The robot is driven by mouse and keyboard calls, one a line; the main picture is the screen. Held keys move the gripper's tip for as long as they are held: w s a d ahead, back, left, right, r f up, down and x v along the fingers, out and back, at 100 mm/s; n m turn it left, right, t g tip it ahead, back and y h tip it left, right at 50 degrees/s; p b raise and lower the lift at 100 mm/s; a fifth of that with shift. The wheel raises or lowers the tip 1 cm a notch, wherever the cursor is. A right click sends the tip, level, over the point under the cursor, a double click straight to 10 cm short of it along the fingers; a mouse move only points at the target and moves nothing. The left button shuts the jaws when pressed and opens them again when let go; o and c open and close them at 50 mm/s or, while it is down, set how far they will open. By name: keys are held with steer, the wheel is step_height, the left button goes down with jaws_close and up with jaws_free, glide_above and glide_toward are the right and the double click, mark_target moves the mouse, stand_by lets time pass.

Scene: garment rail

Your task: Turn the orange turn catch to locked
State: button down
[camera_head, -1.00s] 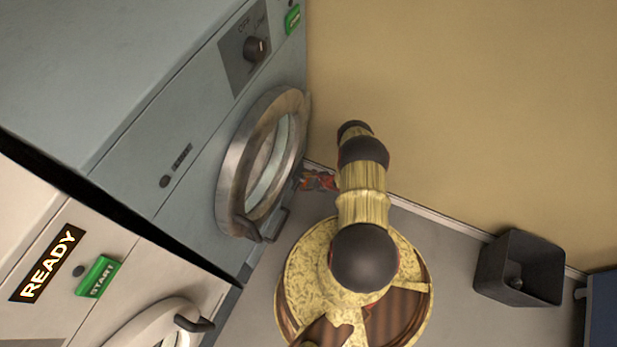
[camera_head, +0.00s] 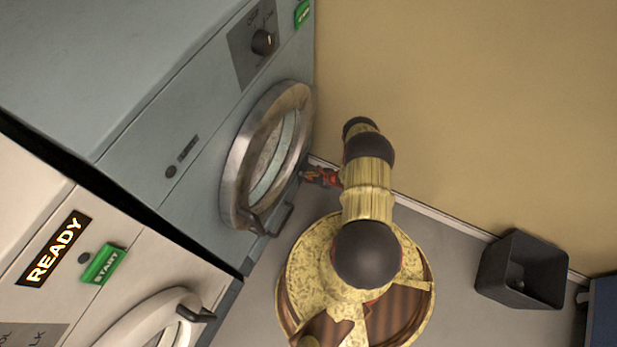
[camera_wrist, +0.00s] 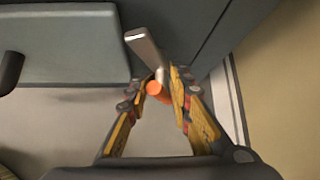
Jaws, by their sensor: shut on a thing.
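The orange turn catch (camera_wrist: 154,88) shows in the wrist view as a small orange round part between my fingertips. A grey metal bar (camera_wrist: 146,52) stands just beyond it, slanting up to the left. I cannot tell whether the bar is part of the catch. My gripper (camera_wrist: 158,86) has its yellow fingers converging around the orange part, one on each side, and is shut on it. In the head view the catch cannot be made out, and only a small red and yellow part of my gripper (camera_head: 322,177) shows beside my arm.
A blue-grey machine (camera_head: 150,130) with a round metal-rimmed door (camera_head: 232,170) stands left of my arm. A white machine (camera_head: 150,270) with a READY sign (camera_head: 54,249) is at lower left. A dark bin (camera_head: 522,270) is on the right by the tan wall (camera_head: 470,110).

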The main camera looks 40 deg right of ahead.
steer(key=shift+w+d+r, duration=0.1)
steer(key=shift+w+d, duration=0.15)
steer(key=c, duration=1.8)
jaws_free()
steer(key=o, duration=1)
steer(key=shift+s+a, duration=0.15)
steer(key=shift+a, duration=0.05)
steer(key=shift+o, duration=0.2)
steer(key=v, duration=1.1)
steer(key=shift+s+r, duration=0.2)
steer(key=shift+s, duration=0.15)
steer(key=shift+d, duration=0.15)
steer(key=shift+c, duration=0.6)
